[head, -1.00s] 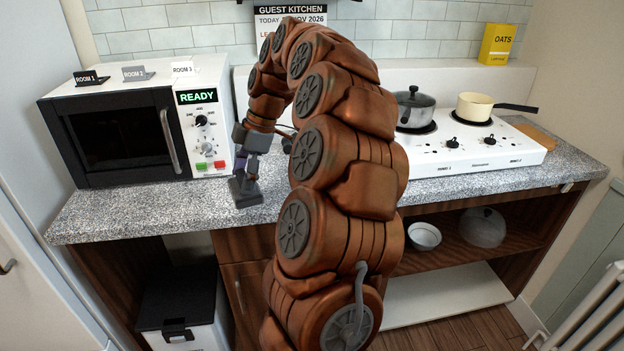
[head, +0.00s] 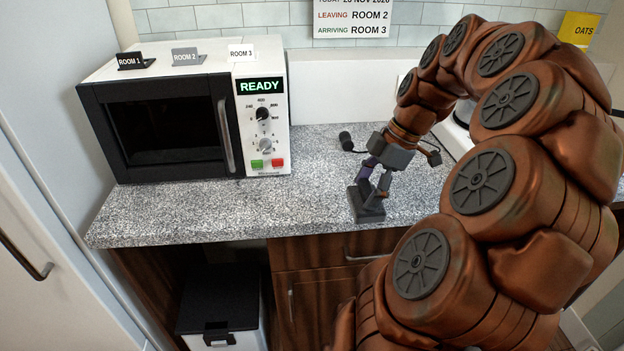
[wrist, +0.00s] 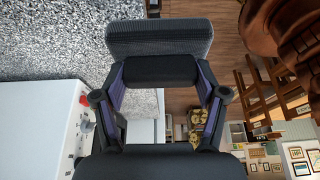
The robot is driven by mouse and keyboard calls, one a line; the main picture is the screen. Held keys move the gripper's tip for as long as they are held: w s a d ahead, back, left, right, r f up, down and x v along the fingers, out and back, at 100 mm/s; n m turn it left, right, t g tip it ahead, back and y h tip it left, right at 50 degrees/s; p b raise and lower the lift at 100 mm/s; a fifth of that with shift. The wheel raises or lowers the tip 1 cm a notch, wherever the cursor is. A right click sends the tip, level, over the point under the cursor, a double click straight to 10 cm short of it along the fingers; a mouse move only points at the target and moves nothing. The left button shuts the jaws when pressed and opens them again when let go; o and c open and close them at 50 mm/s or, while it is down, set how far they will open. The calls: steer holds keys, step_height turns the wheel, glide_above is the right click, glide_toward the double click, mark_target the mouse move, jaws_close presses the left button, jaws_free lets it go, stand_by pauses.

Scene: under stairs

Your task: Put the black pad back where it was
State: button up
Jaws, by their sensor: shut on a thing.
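The black pad (head: 367,204) is a dark, flat-sided block at the tips of my gripper (head: 373,188). My gripper is shut on it and holds it near the front edge of the grey speckled countertop (head: 230,210), right of the microwave. From these views I cannot tell whether the pad touches the counter. In the wrist view the pad (wrist: 160,38) is a wide, finely textured dark bar just beyond the closed fingers (wrist: 160,69). The fingers hide part of it.
A microwave (head: 165,125) reading READY stands at the left, with ROOM 1 (head: 134,61), ROOM 2 (head: 187,57) and ROOM 3 (head: 241,53) signs on top. A yellow OATS box (head: 578,32) is at the back right. My arm hides most of the stove.

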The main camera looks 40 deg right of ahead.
steer(key=w+d+p, duration=0.1)
steer(key=w, duration=0.4)
steer(key=w+d+f+p, duration=0.1)
steer(key=w+p, duration=0.1)
steer(key=w, duration=0.3)
steer(key=w+d+p, duration=0.1)
steer(key=w, duration=0.4)
steer(key=shift+d+f, duration=0.25)
steer(key=shift+d, duration=0.05)
steer(key=shift+w+f+p, duration=0.15)
steer(key=shift+w+p, duration=0.05)
steer(key=shift+p, duration=0.15)
step_height(320, 180, down, 2)
steer(key=shift+f+p, duration=0.25)
steer(key=shift+p, duration=0.3)
steer(key=shift+d+f, duration=0.1)
steer(key=shift+f, duration=0.35)
steer(key=shift+f, duration=0.15)
steer(key=o, duration=1.4)
